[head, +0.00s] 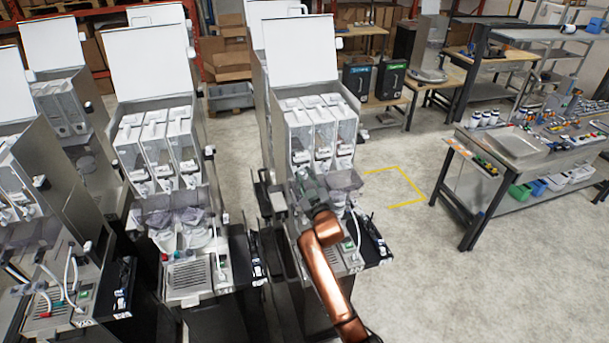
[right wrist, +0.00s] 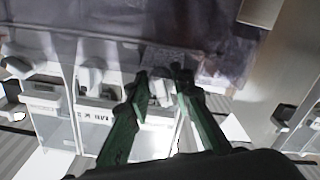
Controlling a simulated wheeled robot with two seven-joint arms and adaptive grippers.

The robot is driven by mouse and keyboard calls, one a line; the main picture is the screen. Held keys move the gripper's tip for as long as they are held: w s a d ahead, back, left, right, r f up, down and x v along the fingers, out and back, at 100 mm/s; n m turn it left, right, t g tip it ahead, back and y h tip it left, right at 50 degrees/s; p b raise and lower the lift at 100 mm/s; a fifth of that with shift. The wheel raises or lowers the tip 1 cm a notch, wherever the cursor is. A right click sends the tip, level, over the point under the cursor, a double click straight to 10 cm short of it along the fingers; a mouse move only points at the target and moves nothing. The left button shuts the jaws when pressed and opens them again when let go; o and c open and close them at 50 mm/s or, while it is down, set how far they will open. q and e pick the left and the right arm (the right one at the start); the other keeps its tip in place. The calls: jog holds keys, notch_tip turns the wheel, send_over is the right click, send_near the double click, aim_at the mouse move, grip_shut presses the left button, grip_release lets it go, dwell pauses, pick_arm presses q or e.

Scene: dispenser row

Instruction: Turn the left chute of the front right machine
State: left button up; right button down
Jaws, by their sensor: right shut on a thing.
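The front right machine (head: 290,95) has a raised white lid and several clear-fronted canisters side by side. My right gripper (head: 308,186) is in front of the lower end of its left canister. The right wrist view shows this gripper (right wrist: 160,76) with its green fingers shut on a pale piece, which looks like the left chute (right wrist: 158,90). The fingers cover part of it, so its turn angle is hard to tell. The neighbouring white chute (right wrist: 90,72) stands apart from the fingers. My left gripper is not in view.
Another machine (head: 152,60) stands to the left, with more beyond it. A translucent grey tray (head: 345,180) is close by my right gripper. A workbench (head: 560,150) with tools stands at the right. The floor between is clear, with a yellow marking (head: 405,203).

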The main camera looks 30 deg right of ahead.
jog(key=m+p, duration=0.1)
jog(key=m, duration=0.3)
jog(key=shift+a+f+m, duration=0.1)
jog(key=shift+f+m, duration=0.05)
jog(key=shift+m, duration=0.15)
jog(key=shift+p, duration=0.3)
jog(key=c, duration=2)
grip_release()
jog(key=shift+c, duration=0.2)
jog(key=v, duration=1.2)
